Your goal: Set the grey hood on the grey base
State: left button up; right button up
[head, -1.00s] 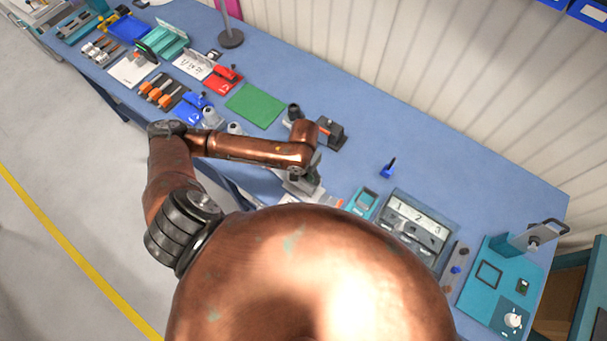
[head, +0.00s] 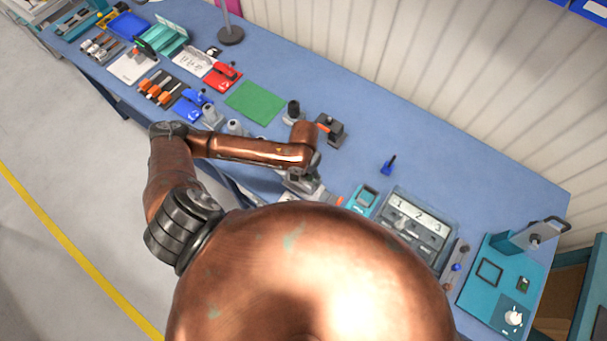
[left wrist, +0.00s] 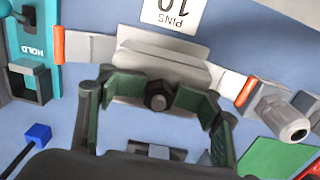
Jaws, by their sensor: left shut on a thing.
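My left gripper (left wrist: 157,101) has its dark green fingers shut around a dark hexagonal knob, which appears to belong to the grey hood (left wrist: 133,88). In the head view the left gripper (head: 307,173) is at the bench's near side, partly covered by my own arm and body. The grey base (left wrist: 165,58) shows just beyond the fingers, in line with orange-edged grey strips on both sides. The hood and base overlap in the left wrist view. I cannot tell whether they touch or a small gap remains. My right gripper is not in view.
A teal HOLD fixture (left wrist: 35,45) stands to one side, with a small blue piece (head: 388,165) nearby. A dark block (head: 332,130) and a green mat (head: 255,103) lie farther back. A white PINS card (left wrist: 172,14) is close. The bench behind the blue piece is clear.

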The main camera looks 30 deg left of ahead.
pick_arm(q)
jog(key=shift+f+b, duration=0.3)
jog(key=shift+f, duration=0.95)
jog(key=o, duration=1.8)
jog(key=shift+o, duration=0.2)
notch_tip(320, 180, up, 12)
